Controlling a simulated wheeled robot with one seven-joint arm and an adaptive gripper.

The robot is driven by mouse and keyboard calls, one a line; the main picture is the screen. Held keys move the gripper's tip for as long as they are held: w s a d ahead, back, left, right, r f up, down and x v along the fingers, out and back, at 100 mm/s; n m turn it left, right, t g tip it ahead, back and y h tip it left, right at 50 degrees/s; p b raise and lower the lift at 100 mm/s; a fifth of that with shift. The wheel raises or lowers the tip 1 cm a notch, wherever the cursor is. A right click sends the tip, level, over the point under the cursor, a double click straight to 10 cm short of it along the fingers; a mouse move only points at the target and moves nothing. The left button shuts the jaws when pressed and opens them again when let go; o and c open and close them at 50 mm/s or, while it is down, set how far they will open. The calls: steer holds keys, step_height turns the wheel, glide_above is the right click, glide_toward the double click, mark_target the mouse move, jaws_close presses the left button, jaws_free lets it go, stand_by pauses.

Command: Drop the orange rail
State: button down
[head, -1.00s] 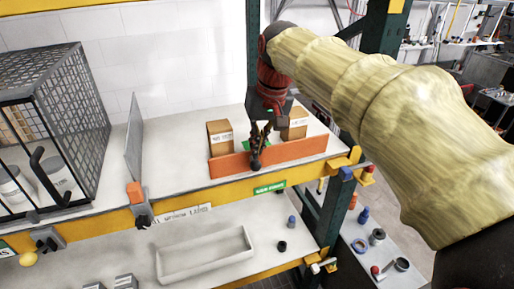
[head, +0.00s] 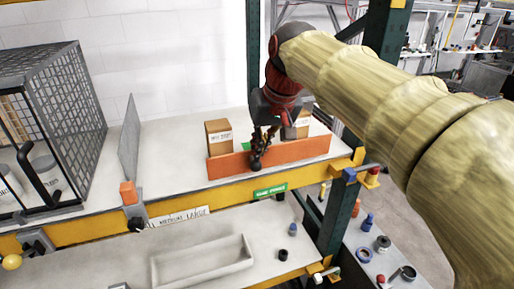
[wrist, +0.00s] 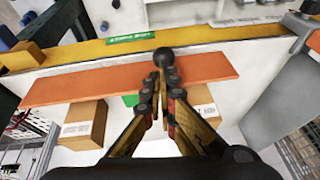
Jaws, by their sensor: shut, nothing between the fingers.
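The orange rail (head: 300,150) is a long flat board standing on edge along the front of the upper shelf. It also shows in the wrist view (wrist: 85,80), running across the picture. A black ball knob (head: 256,166) is at the rail's front, near its middle; it is also in the wrist view (wrist: 164,57). My gripper (head: 258,152) reaches over the rail from behind, with its fingertips just by the knob. In the wrist view the gripper (wrist: 160,75) has its fingers close together and nothing visible between them. Whether the tips touch the knob is unclear.
Two cardboard boxes (head: 219,138) (wrist: 203,105) stand behind the rail, on either side of my gripper. A grey divider (head: 130,140) and a mesh cage (head: 80,110) are to the left. The shelf between divider and rail is clear. A tray (head: 205,262) lies on the lower shelf.

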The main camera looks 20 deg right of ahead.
steer(key=shift+s+f+b, duration=0.2)
steer(key=shift+f+b, duration=0.05)
steer(key=shift+b, duration=0.25)
steer(key=s+f+t+b, duration=0.6)
steer(key=f+t+b, duration=0.4)
steer(key=b, duration=2.7)
steer(key=shift+f+n, duration=0.3)
steer(key=shift+f, duration=0.15)
